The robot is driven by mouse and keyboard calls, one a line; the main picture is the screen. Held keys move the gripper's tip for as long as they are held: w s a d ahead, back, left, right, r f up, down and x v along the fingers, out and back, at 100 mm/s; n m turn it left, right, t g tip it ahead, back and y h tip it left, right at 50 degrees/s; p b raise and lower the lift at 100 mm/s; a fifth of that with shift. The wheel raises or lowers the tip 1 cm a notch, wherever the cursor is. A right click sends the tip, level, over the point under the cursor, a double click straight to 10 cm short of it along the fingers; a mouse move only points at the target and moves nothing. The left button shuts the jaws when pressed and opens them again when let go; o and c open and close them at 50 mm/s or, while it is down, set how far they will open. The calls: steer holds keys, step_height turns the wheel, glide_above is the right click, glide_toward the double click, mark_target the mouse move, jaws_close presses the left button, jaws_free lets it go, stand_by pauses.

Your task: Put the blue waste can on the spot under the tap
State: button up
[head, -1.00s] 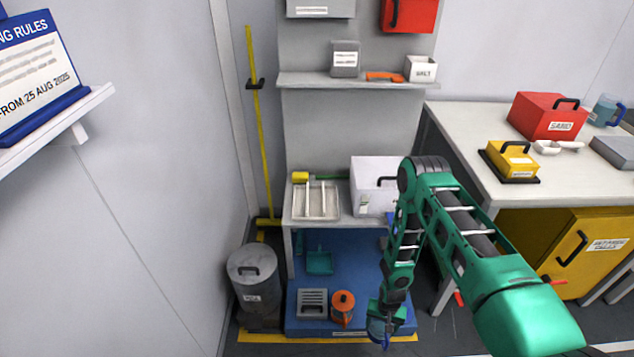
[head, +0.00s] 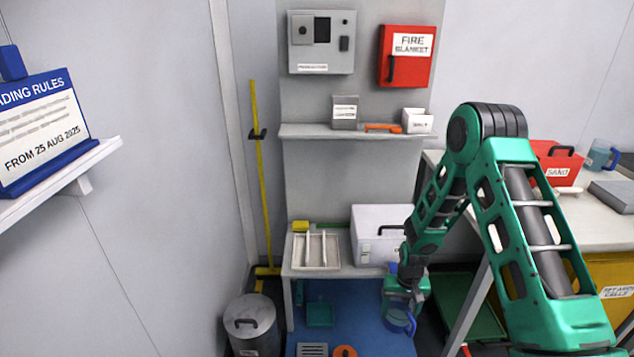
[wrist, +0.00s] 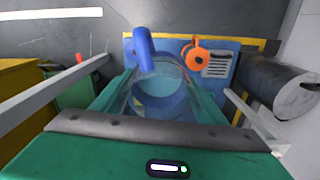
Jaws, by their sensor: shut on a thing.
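My gripper (head: 404,296) is shut on a see-through blue can (head: 399,321) with a blue handle, below the front right of the small grey bench. The wrist view shows the can (wrist: 160,98) between my green fingers (wrist: 163,108), its open top towards the camera and its handle at the upper left. It looks held above the blue floor platform (head: 365,325); the gap cannot be judged. I cannot make out the tap or the spot under it.
A white box (head: 375,222) and a tray (head: 317,268) stand on the bench (head: 345,272). An orange can (wrist: 196,56) and a slotted grey block (wrist: 216,64) sit on the platform. A grey bin (head: 250,322) stands left; a worktable (head: 600,215) is right.

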step_height(320, 180, up, 18)
steer(key=s+d+n, duration=0.1)
steer(key=d, duration=0.2)
steer(key=shift+s+f, duration=0.15)
steer(key=shift+f, duration=0.1)
steer(key=shift+s, duration=0.1)
